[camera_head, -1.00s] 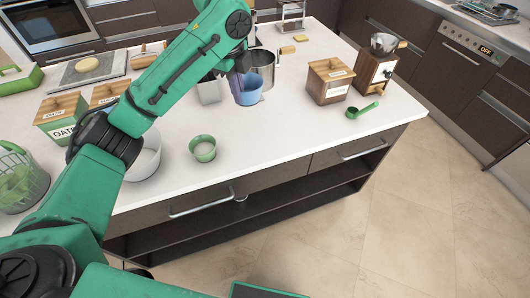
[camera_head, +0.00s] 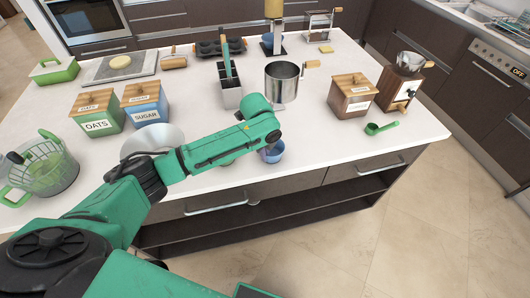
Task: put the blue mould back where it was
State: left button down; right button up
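The blue mould (camera_head: 273,154), a small round cup, is near the front edge of the white counter in the head view. The end of my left arm covers its upper left part. My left gripper (camera_head: 270,139) is right above the mould, pointing down. Its fingers are hidden by my own wrist, so I cannot tell whether it grips the mould, or whether the mould rests on the counter. A green mould (camera_head: 226,162) is just left of it, mostly hidden behind my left forearm. My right gripper is not in view.
A metal sifter (camera_head: 283,83) and a grey utensil holder (camera_head: 230,92) stand behind my arm. A wooden box (camera_head: 351,97), a grinder (camera_head: 398,90) and a green scoop (camera_head: 380,128) are to the right. The counter (camera_head: 325,145) right of the blue mould is clear.

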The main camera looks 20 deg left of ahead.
pick_arm(q)
jog(key=shift+f, duration=0.15)
jog(key=c, duration=1.1)
grip_release()
jog(key=r, duration=0.4)
jog(key=s+r+b, duration=0.1)
jog(key=r, duration=0.7)
jog(key=shift+s+a+r+b, duration=0.15)
jog(key=shift+s+a+b, duration=0.15)
jog(key=shift+s+b, duration=0.05)
